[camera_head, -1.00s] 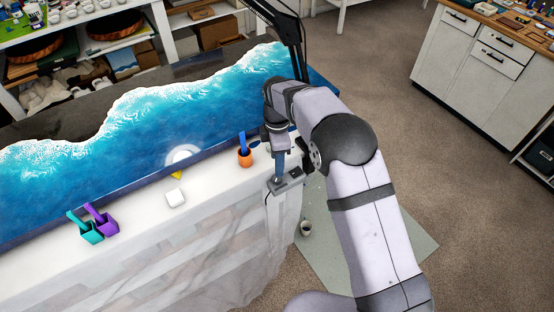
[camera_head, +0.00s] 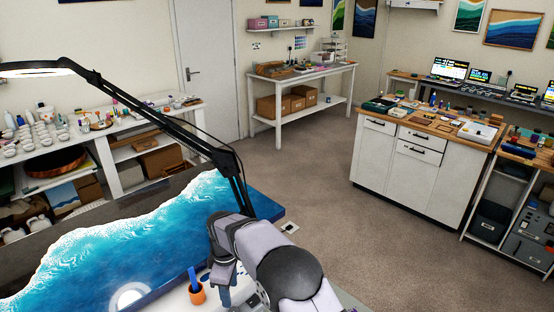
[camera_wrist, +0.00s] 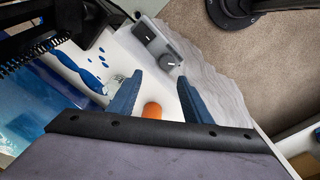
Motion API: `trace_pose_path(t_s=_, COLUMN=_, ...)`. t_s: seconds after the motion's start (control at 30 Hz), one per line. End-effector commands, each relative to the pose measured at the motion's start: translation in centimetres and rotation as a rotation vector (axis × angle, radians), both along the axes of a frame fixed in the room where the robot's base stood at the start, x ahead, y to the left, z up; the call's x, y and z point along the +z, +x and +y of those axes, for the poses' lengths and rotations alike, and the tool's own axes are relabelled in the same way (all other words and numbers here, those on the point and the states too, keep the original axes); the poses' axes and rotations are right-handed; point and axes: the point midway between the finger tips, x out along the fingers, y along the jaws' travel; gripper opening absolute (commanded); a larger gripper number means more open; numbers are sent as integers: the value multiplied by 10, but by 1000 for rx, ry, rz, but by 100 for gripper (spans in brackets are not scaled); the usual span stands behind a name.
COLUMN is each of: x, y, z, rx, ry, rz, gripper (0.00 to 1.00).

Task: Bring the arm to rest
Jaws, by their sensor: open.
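My gripper (camera_wrist: 160,77) is open in the wrist view, with its two blue fingers spread apart and nothing held between them. In the head view my gripper (camera_head: 225,294) hangs low at the bottom edge, beside an orange cup (camera_head: 197,294) with a blue handle standing up in it. Part of the orange cup (camera_wrist: 152,110) shows between and behind the fingers in the wrist view. My arm is bent over the pale worktop, and its lower part is cut off by the frame.
A blue wave panel (camera_head: 130,240) lies to the left under a black lamp arm (camera_head: 150,120). In the wrist view a grey device with knobs (camera_wrist: 158,45) sits on the white surface near the fingertips. Open floor (camera_head: 315,190) lies beyond, before white cabinets (camera_head: 420,165).

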Motion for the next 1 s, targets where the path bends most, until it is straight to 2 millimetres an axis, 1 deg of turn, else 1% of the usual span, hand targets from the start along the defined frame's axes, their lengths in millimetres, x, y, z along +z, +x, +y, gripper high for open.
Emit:
trace_pose_path(t_s=0.07, x=-18, y=-13, z=-8, rx=-145, ry=-11, rz=29, gripper=45)
trace_pose_path(t_s=0.13, x=-39, y=-33, z=-20, rx=-282, ry=-35, rz=67, gripper=45)
trace_pose_path(t_s=0.17, x=-49, y=-45, z=-27, rx=-344, ry=-52, rz=89, gripper=45)
trace_pose_path(t_s=0.2, x=-62, y=-62, z=-38, rx=-421, ry=-77, rz=115, gripper=45)
trace_pose_path(t_s=0.27, x=-71, y=-85, z=-52, rx=-525, ry=-107, rz=142, gripper=45)
trace_pose_path(t_s=0.3, x=-74, y=-100, z=-61, rx=-587, ry=-126, rz=157, gripper=45)
trace_pose_path(t_s=0.37, x=-75, y=-122, z=-77, rx=-676, ry=-153, rz=174, gripper=45)
trace_pose_path(t_s=0.4, x=-74, y=-135, z=-88, rx=-731, ry=-168, rz=182, gripper=45)
trace_pose_path(t_s=0.47, x=-69, y=-154, z=-107, rx=-811, ry=-190, rz=194, gripper=45)
trace_pose_path(t_s=0.5, x=-65, y=-167, z=-119, rx=-859, ry=-201, rz=200, gripper=45)
trace_pose_path(t_s=0.57, x=-56, y=-186, z=-139, rx=-924, ry=-215, rz=211, gripper=45)
trace_pose_path(t_s=0.7, x=-32, y=-230, z=-184, rx=-1034, ry=-229, rz=231, gripper=45)
trace_pose_path(t_s=0.8, x=-14, y=-258, z=-212, rx=-1098, ry=-222, rz=239, gripper=45)
trace_pose_path(t_s=0.9, x=2, y=-279, z=-234, rx=-1166, ry=-200, rz=236, gripper=45)
trace_pose_path(t_s=1.0, x=16, y=-285, z=-249, rx=-1236, ry=-155, rz=209, gripper=45)
